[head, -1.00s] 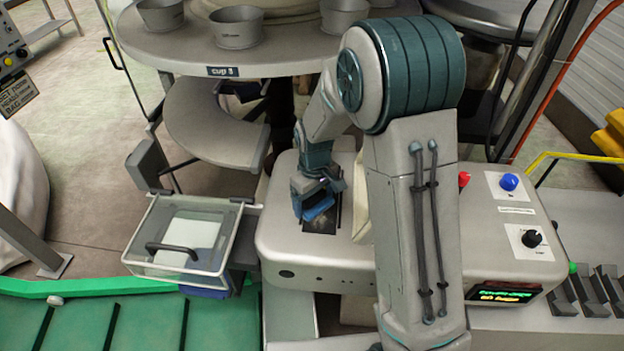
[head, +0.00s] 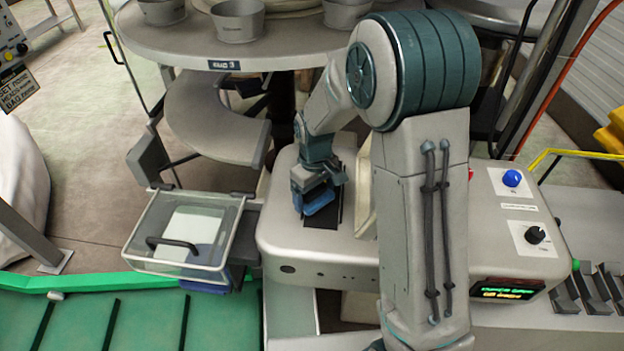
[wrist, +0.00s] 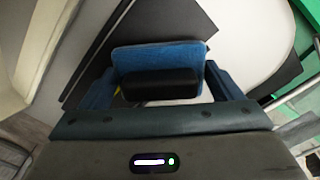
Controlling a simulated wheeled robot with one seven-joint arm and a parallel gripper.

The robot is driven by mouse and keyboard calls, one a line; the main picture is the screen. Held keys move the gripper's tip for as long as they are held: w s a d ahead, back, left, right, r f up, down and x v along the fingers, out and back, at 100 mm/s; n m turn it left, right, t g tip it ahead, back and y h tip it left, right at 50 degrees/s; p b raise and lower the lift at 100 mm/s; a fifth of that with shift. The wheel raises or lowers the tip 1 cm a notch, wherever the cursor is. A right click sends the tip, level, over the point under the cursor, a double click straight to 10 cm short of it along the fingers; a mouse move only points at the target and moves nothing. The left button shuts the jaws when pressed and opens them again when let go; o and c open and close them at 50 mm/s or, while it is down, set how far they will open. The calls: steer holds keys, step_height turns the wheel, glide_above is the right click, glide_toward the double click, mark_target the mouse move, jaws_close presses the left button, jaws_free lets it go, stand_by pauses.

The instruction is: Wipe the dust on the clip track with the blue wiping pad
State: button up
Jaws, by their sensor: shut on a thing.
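My gripper (head: 318,192) is shut on the blue wiping pad (head: 320,202) above the light grey machine housing. In the wrist view the pad (wrist: 150,54) spans between the fingers, with its black grip (wrist: 158,83) held between them. The clip track (head: 334,210) is a dark strip on the housing's top, under and beside the pad. It also shows as a dark strip in the wrist view (wrist: 97,60). The pad hides part of the track. I cannot tell whether the pad touches it, and I make out no dust on the part that shows.
A clear lidded box (head: 185,262) with a black handle stands left of the housing (head: 290,252). A round table with metal cups (head: 238,22) is behind. A blue button (head: 511,178) and black knob (head: 535,235) are at right. A green conveyor (head: 140,320) lies front left.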

steer(key=shift+d+r+p, duration=0.1)
steer(key=shift+r+p, duration=1.8)
steer(key=shift+r, duration=1.7)
steer(key=shift+s+f, duration=0.1)
